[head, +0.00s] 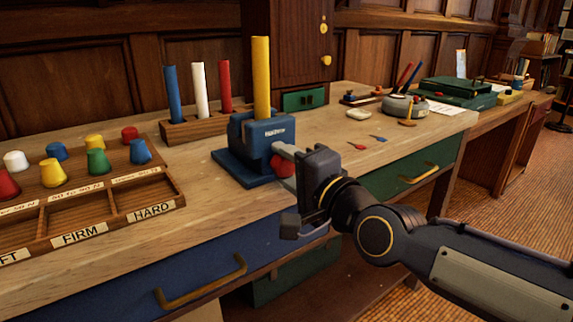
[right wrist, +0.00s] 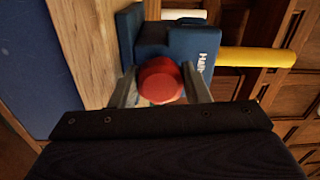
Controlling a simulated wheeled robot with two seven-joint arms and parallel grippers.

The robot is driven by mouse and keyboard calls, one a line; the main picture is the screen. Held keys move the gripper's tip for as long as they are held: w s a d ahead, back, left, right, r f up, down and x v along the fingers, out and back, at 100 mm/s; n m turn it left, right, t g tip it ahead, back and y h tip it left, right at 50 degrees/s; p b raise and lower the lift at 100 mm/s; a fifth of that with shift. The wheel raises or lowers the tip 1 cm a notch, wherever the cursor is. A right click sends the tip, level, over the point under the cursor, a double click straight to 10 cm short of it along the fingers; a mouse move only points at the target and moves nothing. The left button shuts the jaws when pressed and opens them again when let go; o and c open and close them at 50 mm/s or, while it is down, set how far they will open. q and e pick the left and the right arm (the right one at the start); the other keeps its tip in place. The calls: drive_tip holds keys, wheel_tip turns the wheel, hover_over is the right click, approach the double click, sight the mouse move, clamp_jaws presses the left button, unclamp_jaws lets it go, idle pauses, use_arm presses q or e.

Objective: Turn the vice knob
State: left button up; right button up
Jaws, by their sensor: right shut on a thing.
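The blue vice (head: 262,133) stands on the wooden desk and holds an upright yellow rod (head: 261,78). Its red knob (head: 283,166) faces the front right and is partly hidden by my right gripper (head: 284,160). In the right wrist view the red knob (right wrist: 161,80) sits between the two fingers of my right gripper (right wrist: 160,88), with the blue vice (right wrist: 180,42) behind it. The right gripper is shut on the knob. My left gripper is not in view.
A wooden tray (head: 115,205) with labelled compartments and coloured knobs stands at the left. A wooden rack (head: 190,131) with blue, white and red rods is behind the vice. Desk top to the vice's right is mostly clear, with small red and blue pieces (head: 357,146).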

drive_tip(key=n, duration=0.4)
drive_tip(key=shift+f+n+p, duration=0.1)
drive_tip(key=shift+n+p, duration=0.2)
drive_tip(key=shift+n, duration=0.1)
drive_tip(key=n+p, duration=0.1)
drive_tip(key=n, duration=0.4)
drive_tip(key=shift+f, duration=0.1)
drive_tip(key=n+p, duration=0.1)
drive_tip(key=n, duration=0.4)
drive_tip(key=shift+w+d+n, duration=0.1)
drive_tip(key=shift+n, duration=0.3)
drive_tip(key=n, duration=0.4)
drive_tip(key=shift+n+p, duration=0.3)
drive_tip(key=shift+p, duration=0.1)
drive_tip(key=n, duration=0.4)
drive_tip(key=shift+d+n, duration=0.1)
drive_tip(key=shift+n, duration=0.2)
drive_tip(key=n+p, duration=0.1)
drive_tip(key=n, duration=0.4)
drive_tip(key=shift+w, duration=0.1)
drive_tip(key=n, duration=0.5)
drive_tip(key=shift+n, duration=0.4)
drive_tip(key=shift+n+p, duration=0.45)
drive_tip(key=shift+n, duration=1.65)
